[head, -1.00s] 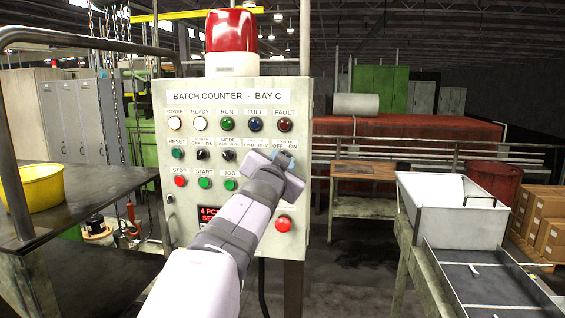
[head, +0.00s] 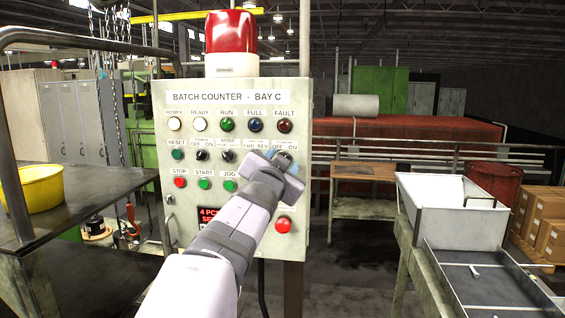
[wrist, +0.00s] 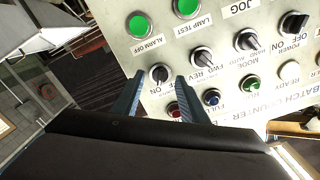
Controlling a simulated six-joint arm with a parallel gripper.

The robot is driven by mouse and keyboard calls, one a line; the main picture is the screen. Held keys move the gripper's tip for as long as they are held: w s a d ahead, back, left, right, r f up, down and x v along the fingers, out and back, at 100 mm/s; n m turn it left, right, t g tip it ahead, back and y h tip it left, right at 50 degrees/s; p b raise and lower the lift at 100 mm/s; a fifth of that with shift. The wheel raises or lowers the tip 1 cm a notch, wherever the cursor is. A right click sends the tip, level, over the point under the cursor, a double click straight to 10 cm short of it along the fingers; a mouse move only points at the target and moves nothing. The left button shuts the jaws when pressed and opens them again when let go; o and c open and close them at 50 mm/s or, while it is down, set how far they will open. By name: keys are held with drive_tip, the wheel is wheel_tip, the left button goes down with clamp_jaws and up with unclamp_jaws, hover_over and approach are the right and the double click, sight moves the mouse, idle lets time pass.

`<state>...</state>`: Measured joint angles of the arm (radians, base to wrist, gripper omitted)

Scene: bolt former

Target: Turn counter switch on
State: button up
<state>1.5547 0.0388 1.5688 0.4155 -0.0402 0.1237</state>
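The counter switch (wrist: 159,73) is a small black knob at the end of its row, with "ON" readable beside it in the wrist view. Its pointer direction is too small to tell. My gripper (wrist: 161,76) is open, one blue finger on each side of the knob, with gaps visible; contact cannot be told. In the head view my gripper (head: 285,158) is at the right end of the switch row of the grey "BATCH COUNTER - BAY C" panel (head: 190,88) and hides the knob. The "OFF ON" label (head: 286,147) shows just above it.
Next to it on the panel are the FWD REV switch (wrist: 202,57) and the MODE switch (wrist: 246,40). The red FAULT lamp (head: 285,125) is above; a red button (head: 283,224) is below. A white bin (head: 455,210) stands at right, a dark table (head: 95,220) at left.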

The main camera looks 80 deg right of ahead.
drive_tip(key=a, duration=0.6)
drive_tip(key=shift+a, duration=0.35)
drive_tip(key=w+a+f+n+t+y, duration=0.15)
drive_tip(key=a+f+y, duration=0.3)
drive_tip(key=f, duration=0.85)
drive_tip(key=w+a+f+n+y, duration=0.25)
drive_tip(key=f+y, duration=0.25)
drive_tip(key=f, duration=0.8)
drive_tip(key=w+a+f+n+y, duration=0.3)
drive_tip(key=w+a+f, duration=0.1)
drive_tip(key=a+f, duration=0.35)
drive_tip(key=w+a+f+n+y, duration=0.2)
drive_tip(key=w+a+f+y, duration=0.1)
drive_tip(key=a+f, duration=0.45)
drive_tip(key=w+a+f+n, duration=0.2)
drive_tip(key=a+n, duration=0.3)
drive_tip(key=a, duration=0.5)
drive_tip(key=w+a+f+n+g+y, duration=0.1)
drive_tip(key=w+a+n, duration=0.4)
drive_tip(key=a, duration=0.6)
drive_tip(key=w+a+f+n+y, duration=0.1)
drive_tip(key=w+a+f+n, duration=0.2)
drive_tip(key=a, duration=0.7)
drive_tip(key=shift+w+a+f+n, duration=0.25)
drive_tip(key=shift+f+n, duration=0.15)
drive_tip(key=shift+n, duration=0.7)
drive_tip(key=shift+g+y, duration=0.25)
